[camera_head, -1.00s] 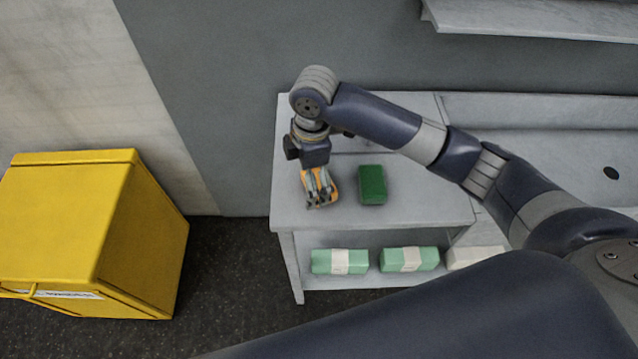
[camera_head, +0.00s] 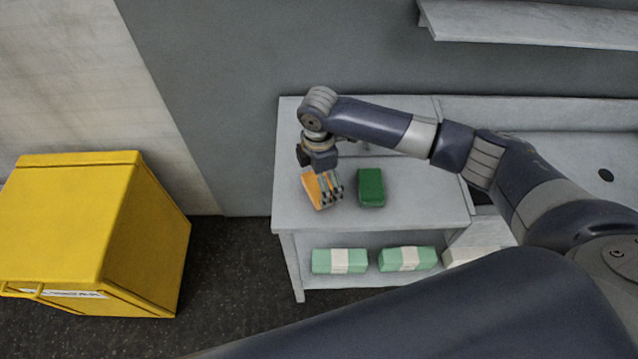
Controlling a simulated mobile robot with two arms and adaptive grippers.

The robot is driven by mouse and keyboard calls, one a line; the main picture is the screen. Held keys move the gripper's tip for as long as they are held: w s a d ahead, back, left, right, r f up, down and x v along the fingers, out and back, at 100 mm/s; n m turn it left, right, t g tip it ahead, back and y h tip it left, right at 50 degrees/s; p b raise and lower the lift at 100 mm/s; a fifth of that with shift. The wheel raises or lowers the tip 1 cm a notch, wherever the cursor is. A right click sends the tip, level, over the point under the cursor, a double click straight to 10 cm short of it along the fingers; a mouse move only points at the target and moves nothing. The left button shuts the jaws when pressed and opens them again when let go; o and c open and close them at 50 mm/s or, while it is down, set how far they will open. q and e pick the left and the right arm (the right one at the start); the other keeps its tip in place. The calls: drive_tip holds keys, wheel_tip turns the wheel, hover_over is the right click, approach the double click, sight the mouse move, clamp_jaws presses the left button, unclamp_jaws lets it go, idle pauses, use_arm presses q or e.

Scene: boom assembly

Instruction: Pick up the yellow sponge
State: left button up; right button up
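The yellow sponge (camera_head: 312,189), orange-yellow here, lies at the left of the grey counter top (camera_head: 420,205). My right gripper (camera_head: 333,190) points down at it, with its fingers over the sponge's right part and hiding some of it. The view does not show clearly whether the fingers are shut on the sponge or only beside and over it. My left gripper is not in view.
A green sponge (camera_head: 371,187) lies just right of the gripper. Green packs with white bands (camera_head: 340,261) sit on the shelf below. A sink (camera_head: 560,160) is at the right, a wall shelf (camera_head: 530,22) above. A yellow bin (camera_head: 90,230) stands on the floor at left.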

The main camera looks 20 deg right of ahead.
drive_tip(key=shift+f, duration=1.15)
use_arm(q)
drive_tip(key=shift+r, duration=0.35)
use_arm(e)
drive_tip(key=c, duration=0.9)
drive_tip(key=shift+o, duration=0.2)
drive_tip(key=shift+r, duration=0.1)
drive_tip(key=shift+r+b, duration=0.3)
drive_tip(key=shift+r, duration=0.1)
wheel_tip(320, 180, up, 2)
drive_tip(key=shift+r+b, duration=0.25)
drive_tip(key=shift+b, duration=0.5)
use_arm(q)
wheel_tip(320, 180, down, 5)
drive_tip(key=b, duration=0.3)
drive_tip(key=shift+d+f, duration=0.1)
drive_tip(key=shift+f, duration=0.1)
use_arm(e)
drive_tip(key=s+d, duration=0.2)
drive_tip(key=s, duration=0.5)
drive_tip(key=s+d+r, duration=0.1)
drive_tip(key=s+d, duration=0.1)
drive_tip(key=s, duration=0.6)
drive_tip(key=shift+s+d+r, duration=0.15)
drive_tip(key=shift+d+r, duration=0.15)
